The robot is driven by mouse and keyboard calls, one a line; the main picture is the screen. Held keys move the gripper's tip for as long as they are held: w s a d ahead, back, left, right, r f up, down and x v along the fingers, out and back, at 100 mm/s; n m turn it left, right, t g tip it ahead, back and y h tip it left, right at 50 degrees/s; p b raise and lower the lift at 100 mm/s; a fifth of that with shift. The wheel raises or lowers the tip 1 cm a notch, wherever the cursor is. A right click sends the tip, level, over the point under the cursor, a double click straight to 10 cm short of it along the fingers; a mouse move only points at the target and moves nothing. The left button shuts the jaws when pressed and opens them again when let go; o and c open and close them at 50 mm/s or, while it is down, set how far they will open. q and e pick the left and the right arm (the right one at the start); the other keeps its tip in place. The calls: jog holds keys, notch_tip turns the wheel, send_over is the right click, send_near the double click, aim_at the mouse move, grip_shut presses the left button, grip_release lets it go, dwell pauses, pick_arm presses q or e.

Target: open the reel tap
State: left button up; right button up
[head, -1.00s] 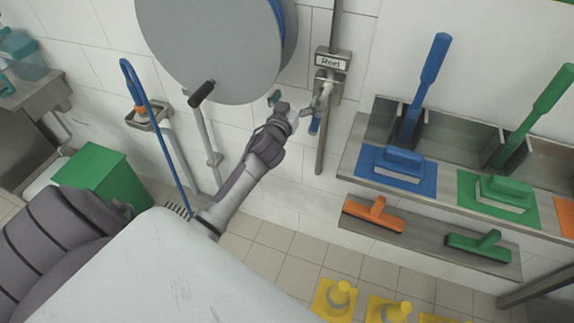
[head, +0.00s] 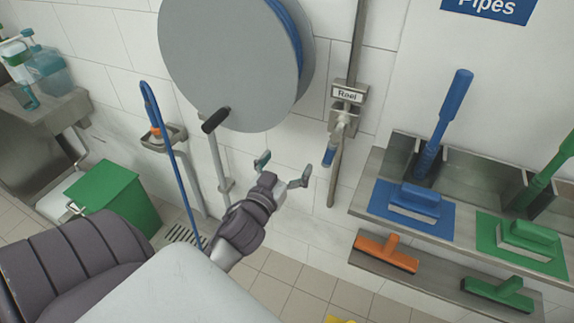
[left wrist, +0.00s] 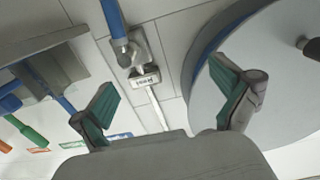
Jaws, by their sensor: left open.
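The reel tap (head: 341,128) is a metal valve on a vertical wall pipe, below a plate reading "Reel" (head: 347,95). A blue part (head: 329,157) hangs from its lower end. My left gripper (head: 284,166) is open and empty, to the left of and a little below the tap, apart from it. In the left wrist view the tap (left wrist: 127,52) and its blue part (left wrist: 113,18) show beyond the two green-padded fingers (left wrist: 166,98), nearer the left finger. I cannot tell whether the valve is open or closed. My right gripper is not in view.
A large grey hose reel (head: 230,60) with a black crank handle (head: 215,119) is on the wall left of the tap. A steel shelf (head: 362,205) with blue and green brushes stands to the right. A green bin (head: 102,195) is at the lower left.

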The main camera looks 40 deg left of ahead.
pick_arm(q)
jog(key=s+d+f+g+b, duration=0.1)
jog(key=f+g, duration=0.1)
jog(key=f, duration=0.9)
jog(key=s+d+f+m+g+h+b, duration=0.1)
jog(key=s+f+g, duration=0.1)
jog(key=f, duration=0.8)
jog(key=s+d+f+g+h, duration=0.1)
jog(key=f+g, duration=0.1)
jog(key=f, duration=0.9)
jog(key=shift+s+d+f+m+g+b, duration=0.3)
jog(key=shift+s+d+f+m+b, duration=0.05)
jog(key=shift+s+m+b, duration=0.05)
jog(key=s+d+f+m+g+h, duration=0.1)
jog(key=s+d+f+g, duration=0.1)
jog(key=s+f, duration=0.5)
jog(key=s+d+f+g, duration=0.2)
jog(key=s+f, duration=0.4)
jog(key=f, duration=0.3)
jog(key=s+d+f+m+g, duration=0.1)
jog(key=s+f+g, duration=0.2)
jog(key=s, duration=0.8)
jog(key=s+d+f+m+g+h, duration=0.1)
jog(key=s+d+f+g, duration=0.1)
jog(key=s+f, duration=0.5)
jog(key=s, duration=0.3)
jog(key=shift+s+f+g, duration=0.35)
jog(key=shift+s+g, duration=0.05)
jog(key=shift+d, duration=0.1)
